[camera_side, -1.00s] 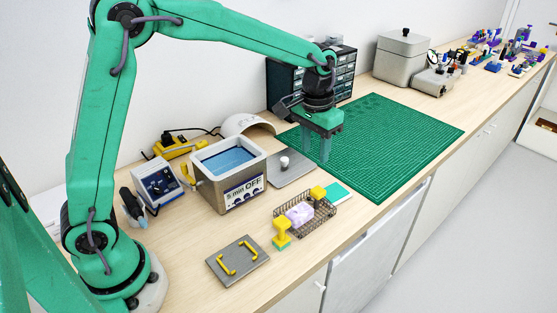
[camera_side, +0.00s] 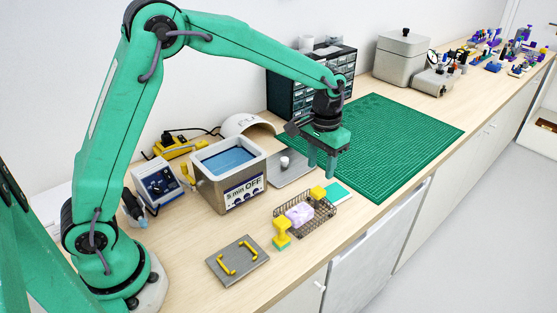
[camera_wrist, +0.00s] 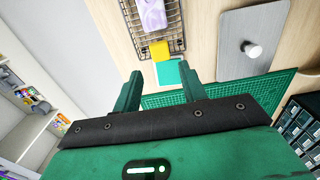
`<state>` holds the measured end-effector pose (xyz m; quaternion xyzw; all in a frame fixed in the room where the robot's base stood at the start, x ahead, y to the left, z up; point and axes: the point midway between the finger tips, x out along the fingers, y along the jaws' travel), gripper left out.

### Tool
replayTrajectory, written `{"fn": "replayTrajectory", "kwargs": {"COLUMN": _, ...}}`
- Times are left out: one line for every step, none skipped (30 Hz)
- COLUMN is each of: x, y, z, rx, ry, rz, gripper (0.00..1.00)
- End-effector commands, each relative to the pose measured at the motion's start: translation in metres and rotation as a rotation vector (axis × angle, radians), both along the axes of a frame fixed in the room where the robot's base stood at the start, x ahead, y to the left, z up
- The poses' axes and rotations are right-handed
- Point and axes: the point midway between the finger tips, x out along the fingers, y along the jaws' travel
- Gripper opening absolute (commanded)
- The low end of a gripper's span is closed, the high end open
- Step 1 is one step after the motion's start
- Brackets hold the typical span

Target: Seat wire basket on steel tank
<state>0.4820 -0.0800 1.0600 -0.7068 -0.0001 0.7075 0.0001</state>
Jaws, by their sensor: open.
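The wire basket (camera_side: 316,222) sits on the bench in front of the tank, with a yellow handle at each end and a pale purple item inside. In the wrist view the basket (camera_wrist: 177,30) is at the top, partly cut off, with one yellow handle (camera_wrist: 159,49) toward me. The steel tank (camera_side: 212,187) stands left of the basket, open on top with blue liquid inside and a "5 min OFF" label. My gripper (camera_side: 321,173) is open and empty, above the bench just behind the basket's far end. Its two fingers (camera_wrist: 163,90) also show in the wrist view.
A steel plate with two yellow handles (camera_side: 225,270) lies front left of the basket. A grey lid with a knob (camera_side: 300,168) lies right of the tank. A teal pad (camera_side: 337,193) lies by the basket's far end. The green cutting mat (camera_side: 400,140) is clear.

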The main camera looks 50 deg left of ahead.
Motion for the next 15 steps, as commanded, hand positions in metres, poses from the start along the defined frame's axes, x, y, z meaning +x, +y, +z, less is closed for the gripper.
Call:
{"fn": "replayTrajectory", "kwargs": {"x": 0.000, "y": 0.000, "z": -0.006, "rx": 0.000, "ry": 0.001, "rz": 0.000, "gripper": 0.42}}
{"fn": "replayTrajectory", "kwargs": {"x": 0.000, "y": 0.000, "z": -0.009, "rx": 0.000, "ry": 0.001, "rz": 0.000, "gripper": 0.42}}
{"fn": "replayTrajectory", "kwargs": {"x": 0.000, "y": 0.000, "z": -0.013, "rx": 0.000, "ry": 0.002, "rz": 0.000, "gripper": 0.42}}
{"fn": "replayTrajectory", "kwargs": {"x": 0.000, "y": 0.000, "z": -0.016, "rx": 0.000, "ry": 0.001, "rz": 0.000, "gripper": 0.42}}
{"fn": "replayTrajectory", "kwargs": {"x": 0.000, "y": 0.000, "z": -0.019, "rx": 0.000, "ry": 0.002, "rz": 0.000, "gripper": 0.42}}
{"fn": "replayTrajectory", "kwargs": {"x": -0.001, "y": 0.000, "z": -0.024, "rx": 0.000, "ry": 0.003, "rz": 0.000, "gripper": 0.42}}
{"fn": "replayTrajectory", "kwargs": {"x": -0.001, "y": 0.000, "z": -0.027, "rx": 0.000, "ry": 0.003, "rz": 0.000, "gripper": 0.42}}
{"fn": "replayTrajectory", "kwargs": {"x": 0.000, "y": 0.000, "z": -0.030, "rx": 0.000, "ry": 0.001, "rz": 0.000, "gripper": 0.42}}
{"fn": "replayTrajectory", "kwargs": {"x": 0.000, "y": 0.000, "z": -0.034, "rx": 0.000, "ry": 0.001, "rz": 0.000, "gripper": 0.42}}
{"fn": "replayTrajectory", "kwargs": {"x": 0.000, "y": 0.000, "z": -0.037, "rx": 0.000, "ry": 0.002, "rz": 0.000, "gripper": 0.42}}
{"fn": "replayTrajectory", "kwargs": {"x": 0.000, "y": 0.000, "z": -0.040, "rx": 0.000, "ry": 0.002, "rz": 0.000, "gripper": 0.42}}
{"fn": "replayTrajectory", "kwargs": {"x": 0.000, "y": 0.000, "z": -0.045, "rx": 0.000, "ry": 0.001, "rz": 0.000, "gripper": 0.42}}
{"fn": "replayTrajectory", "kwargs": {"x": 0.000, "y": 0.000, "z": -0.048, "rx": 0.000, "ry": 0.002, "rz": 0.000, "gripper": 0.42}}
{"fn": "replayTrajectory", "kwargs": {"x": 0.000, "y": 0.000, "z": -0.050, "rx": 0.000, "ry": 0.002, "rz": 0.000, "gripper": 0.42}}
{"fn": "replayTrajectory", "kwargs": {"x": 0.000, "y": 0.000, "z": -0.054, "rx": 0.000, "ry": 0.001, "rz": 0.000, "gripper": 0.42}}
